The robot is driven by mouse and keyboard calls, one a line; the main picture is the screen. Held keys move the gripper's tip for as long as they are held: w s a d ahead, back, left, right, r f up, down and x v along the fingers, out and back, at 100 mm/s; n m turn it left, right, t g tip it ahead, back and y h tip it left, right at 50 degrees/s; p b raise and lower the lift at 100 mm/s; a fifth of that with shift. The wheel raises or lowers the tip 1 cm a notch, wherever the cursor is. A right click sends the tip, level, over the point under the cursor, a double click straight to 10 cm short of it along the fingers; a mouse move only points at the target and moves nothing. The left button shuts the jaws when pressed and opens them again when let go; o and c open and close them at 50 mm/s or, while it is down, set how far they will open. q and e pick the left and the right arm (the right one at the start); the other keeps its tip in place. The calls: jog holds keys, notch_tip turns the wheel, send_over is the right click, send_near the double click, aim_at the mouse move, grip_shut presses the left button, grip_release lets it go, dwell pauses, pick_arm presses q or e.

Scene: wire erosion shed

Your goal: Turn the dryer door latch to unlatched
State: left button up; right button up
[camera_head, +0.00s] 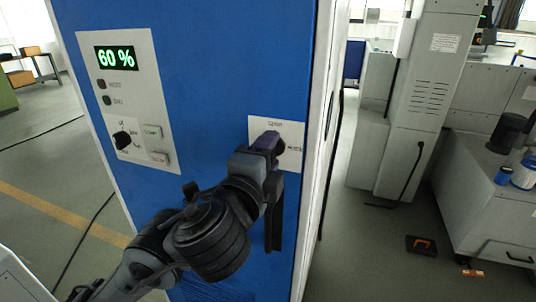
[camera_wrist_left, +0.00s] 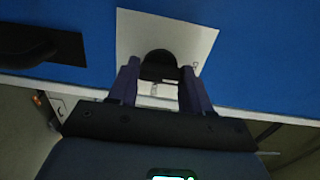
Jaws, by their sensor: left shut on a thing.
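The dryer is a blue cabinet (camera_head: 210,60) with a white label plate (camera_head: 292,128) on the right of its front. The plate has small printed words at the top and right, too small to read surely. The dark round door latch (camera_wrist_left: 160,58) sits on this plate. In the head view my left gripper (camera_head: 272,146) covers most of the latch. In the left wrist view the two purple-grey fingers (camera_wrist_left: 160,78) stand on either side of the latch and are shut on it. My right gripper is not in view.
A black door handle (camera_head: 276,225) hangs below the latch, close to my left wrist. A control panel (camera_head: 130,95) with a green 60 % display, a knob and buttons is to the left. Grey machines (camera_head: 430,100) stand to the right, across open floor.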

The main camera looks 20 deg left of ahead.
pick_arm(q)
jog(key=o, duration=1.1)
jog(key=shift+c, duration=0.2)
jog(key=shift+s, duration=0.1)
jog(key=s+b, duration=0.2)
jog(key=s, duration=0.8)
jog(key=shift+s+d, duration=0.25)
jog(key=shift+s, duration=0.05)
